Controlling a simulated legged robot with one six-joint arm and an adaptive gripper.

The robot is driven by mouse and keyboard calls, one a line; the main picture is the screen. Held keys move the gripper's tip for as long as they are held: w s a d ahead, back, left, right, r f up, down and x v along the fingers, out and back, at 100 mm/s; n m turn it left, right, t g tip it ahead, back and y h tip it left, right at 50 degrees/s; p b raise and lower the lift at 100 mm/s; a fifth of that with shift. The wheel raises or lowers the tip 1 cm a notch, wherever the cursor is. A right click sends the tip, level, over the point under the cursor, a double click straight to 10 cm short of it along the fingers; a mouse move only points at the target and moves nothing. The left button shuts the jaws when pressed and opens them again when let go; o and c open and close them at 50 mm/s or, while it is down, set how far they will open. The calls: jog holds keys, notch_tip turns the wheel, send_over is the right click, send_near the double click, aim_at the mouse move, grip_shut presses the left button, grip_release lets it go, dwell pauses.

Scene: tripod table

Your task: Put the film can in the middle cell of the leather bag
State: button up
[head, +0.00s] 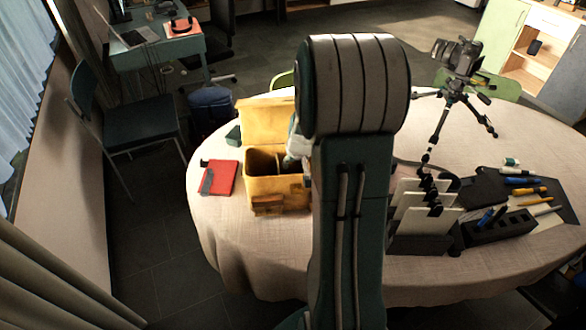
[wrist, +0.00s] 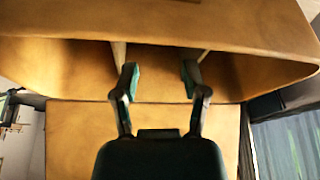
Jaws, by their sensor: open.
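The tan leather bag (head: 276,205) stands open on the round table, its lid raised at the back. In the wrist view the bag (wrist: 160,25) fills the upper part, with two pale dividers marking the middle cell. My gripper (wrist: 160,80) is open and empty, its fingertips apart over the middle cell between the dividers. In the head view my gripper (head: 297,160) is at the bag's right part, partly hidden by my arm. I cannot make out the film can in the bag; the cell floors are hidden. A small white-green cylinder (head: 511,162) lies far right, too small to identify.
A red notebook (head: 218,177) lies left of the bag. Right of my arm stand a rack of white cards (head: 423,216), a dark pen block (head: 498,228) and a camera on a tripod (head: 455,75). The table's front left (head: 240,238) is clear.

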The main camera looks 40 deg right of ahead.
jog(key=s+a+r+n+y, duration=0.1)
jog(key=s+a+r, duration=0.2)
jog(key=a+r, duration=0.45)
jog(key=s+a+r+n, duration=0.1)
jog(key=s+a+r, duration=0.1)
jog(key=a+r, duration=0.55)
jog(key=s+a+r+n+t, duration=0.1)
jog(key=s+a+r, duration=0.3)
jog(key=s+a, duration=0.7)
jog(key=shift+s+a+r+n+y, duration=0.25)
jog(key=shift+s+r+n+y, duration=0.15)
jog(key=shift+s+n, duration=0.4)
